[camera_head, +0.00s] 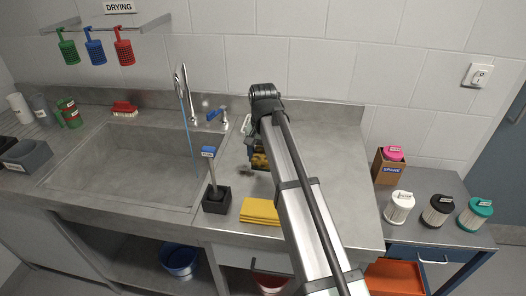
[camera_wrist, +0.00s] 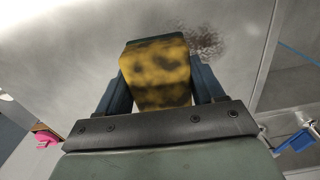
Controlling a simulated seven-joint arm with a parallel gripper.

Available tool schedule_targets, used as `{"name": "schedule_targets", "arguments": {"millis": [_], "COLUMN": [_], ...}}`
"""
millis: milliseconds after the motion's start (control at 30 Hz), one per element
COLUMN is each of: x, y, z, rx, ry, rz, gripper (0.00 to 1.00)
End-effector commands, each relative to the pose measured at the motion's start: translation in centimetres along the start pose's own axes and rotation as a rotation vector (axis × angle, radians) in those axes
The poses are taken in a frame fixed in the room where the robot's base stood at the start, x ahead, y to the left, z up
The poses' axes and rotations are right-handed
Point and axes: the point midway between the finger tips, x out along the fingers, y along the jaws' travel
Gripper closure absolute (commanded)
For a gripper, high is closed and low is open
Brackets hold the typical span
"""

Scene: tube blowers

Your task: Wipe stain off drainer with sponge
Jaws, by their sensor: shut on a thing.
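My gripper (camera_head: 256,150) is shut on a yellow sponge (camera_head: 259,162) with dark blotches. In the wrist view the sponge (camera_wrist: 157,75) sits between the two blue fingers, with a dark green layer along its far edge. The grey metal drainer (camera_head: 335,155) lies right of the sink. A brownish stain (camera_wrist: 207,42) shows on it in the wrist view, just beyond the sponge's far right corner. In the head view a dark patch of the stain (camera_head: 246,170) shows left of and below the sponge. I cannot tell whether the sponge touches the drainer.
A blue-topped brush (camera_head: 209,160) stands in a black holder (camera_head: 216,202) near the sink's right edge. A folded yellow cloth (camera_head: 260,211) lies at the drainer's front. The tap (camera_head: 188,95) is behind the sink (camera_head: 130,165). Several lidded canisters stand on the right-hand table.

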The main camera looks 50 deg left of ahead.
Motion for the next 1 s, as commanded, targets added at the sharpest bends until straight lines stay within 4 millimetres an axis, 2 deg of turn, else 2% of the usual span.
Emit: {"name": "schedule_targets", "arguments": {"millis": [500, 567, 633, 767, 1000], "x": [4.8, 6.0, 5.4, 6.1, 5.9], "y": [0.0, 0.1, -0.8, -1.9, -4.2], "z": [0.1, 0.1, -0.1, 0.0, 0.1], "rx": [0.000, 0.000, -0.002, -0.002, -0.001], "ry": [-0.001, -0.002, 0.000, -0.001, -0.001], "rz": [0.001, 0.001, 0.000, 0.001, 0.000], "gripper": [0.57, 0.57, 0.60, 0.61, 0.61]}}
